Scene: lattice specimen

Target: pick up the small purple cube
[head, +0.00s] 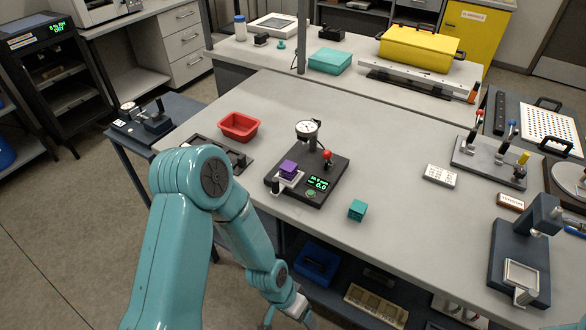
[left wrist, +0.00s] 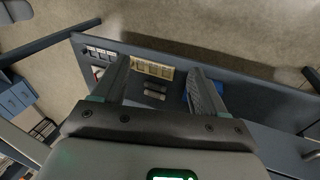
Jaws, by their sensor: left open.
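The small purple cube (head: 288,168) sits on the light platform of a black test device (head: 325,170) with a round dial gauge and a green display. The device stands on the grey table. My left gripper (head: 287,321) is at the bottom of the head view, in front of the table edge and apart from the cube. In the left wrist view its two fingers (left wrist: 158,90) are spread with nothing between them, over the shelf below the table. The cube does not show in the wrist view. My right gripper is not in view.
A teal cube (head: 357,210) lies near the table's front edge. A red tray (head: 238,126) is left of the device. A white keypad (head: 440,176) and a dark press (head: 525,250) are to the right. A blue bin (head: 317,262) is on the lower shelf. The table between is clear.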

